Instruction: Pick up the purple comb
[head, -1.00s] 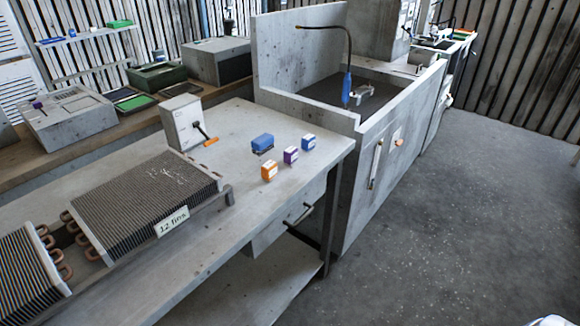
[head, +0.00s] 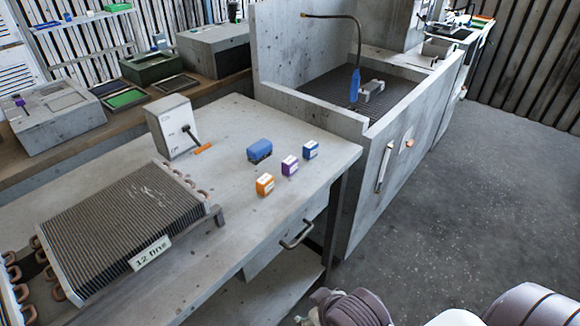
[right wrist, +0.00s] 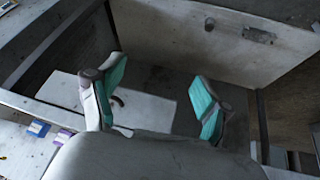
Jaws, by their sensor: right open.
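The purple comb (head: 290,166) is a small block with a white label, standing on the grey worktop near its right end. It sits between a blue block (head: 311,150) and an orange block (head: 265,185). In the right wrist view, the purple comb (right wrist: 63,136) shows at the lower left beside the blue block (right wrist: 38,128). My right gripper (right wrist: 160,90) is open, with teal pads and nothing between them, apart from the comb. Part of my right arm shows at the bottom of the head view. My left gripper is not in view.
A larger blue block (head: 260,150) lies behind the comb. A grey basin (head: 330,122) adjoins the right end. A drawer handle (head: 297,236) juts from the front.

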